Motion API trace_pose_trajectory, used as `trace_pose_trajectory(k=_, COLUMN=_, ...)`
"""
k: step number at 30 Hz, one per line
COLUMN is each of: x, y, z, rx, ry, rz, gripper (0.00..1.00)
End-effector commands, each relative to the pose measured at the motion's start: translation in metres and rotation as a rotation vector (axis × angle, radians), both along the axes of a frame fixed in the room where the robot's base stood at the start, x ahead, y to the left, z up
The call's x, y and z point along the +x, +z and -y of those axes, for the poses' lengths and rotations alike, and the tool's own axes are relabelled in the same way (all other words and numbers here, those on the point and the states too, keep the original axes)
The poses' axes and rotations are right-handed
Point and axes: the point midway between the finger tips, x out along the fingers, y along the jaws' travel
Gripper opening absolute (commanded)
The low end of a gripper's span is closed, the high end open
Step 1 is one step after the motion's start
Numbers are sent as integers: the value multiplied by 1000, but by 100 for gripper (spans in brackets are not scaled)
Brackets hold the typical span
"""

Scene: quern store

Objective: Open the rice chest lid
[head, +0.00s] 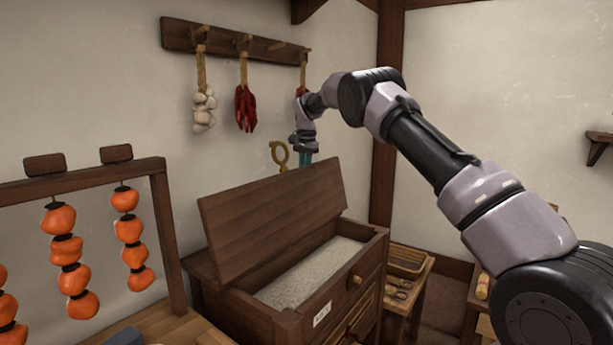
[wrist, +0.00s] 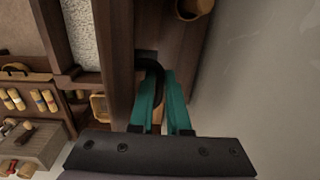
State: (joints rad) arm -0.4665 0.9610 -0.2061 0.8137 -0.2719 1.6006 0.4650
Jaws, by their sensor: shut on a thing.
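The rice chest (head: 343,277) stands in the middle of the head view, with pale rice (head: 305,275) inside. Its wooden lid (head: 270,215) is raised and tilted steeply up, leaving a wide opening. My gripper (head: 304,159) is at the lid's upper edge, its fingertips partly hidden behind it. In the wrist view, the teal fingers of my gripper (wrist: 163,98) are shut around a dark curved handle (wrist: 150,66) on the lid (wrist: 180,60). Rice (wrist: 80,30) shows beyond the lid's edge.
Garlic (head: 203,108) and red peppers (head: 245,108) hang from a wall rack (head: 230,42). Orange fruit strings (head: 66,250) hang from a wooden frame at left. A small table with a tray (head: 406,262) stands right of the chest.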

Motion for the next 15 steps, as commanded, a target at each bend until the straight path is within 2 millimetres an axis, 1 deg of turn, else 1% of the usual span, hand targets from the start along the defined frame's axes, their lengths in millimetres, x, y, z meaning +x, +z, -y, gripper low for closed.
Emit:
trace_pose_trajectory(k=1, x=-1, y=1, z=-9, rx=14, ry=6, rz=6, gripper=0)
trace_pose_trajectory(k=8, x=0, y=3, z=-10, rx=15, ry=7, rz=12, gripper=0)
trace_pose_trajectory(k=9, x=1, y=3, z=-10, rx=16, ry=7, rz=12, gripper=19)
trace_pose_trajectory(k=11, x=0, y=3, z=-10, rx=15, ry=7, rz=12, gripper=42)
trace_pose_trajectory(k=12, x=0, y=3, z=-10, rx=15, ry=6, rz=10, gripper=44)
trace_pose_trajectory(k=15, x=0, y=2, z=-9, rx=14, ry=5, rz=8, gripper=44)
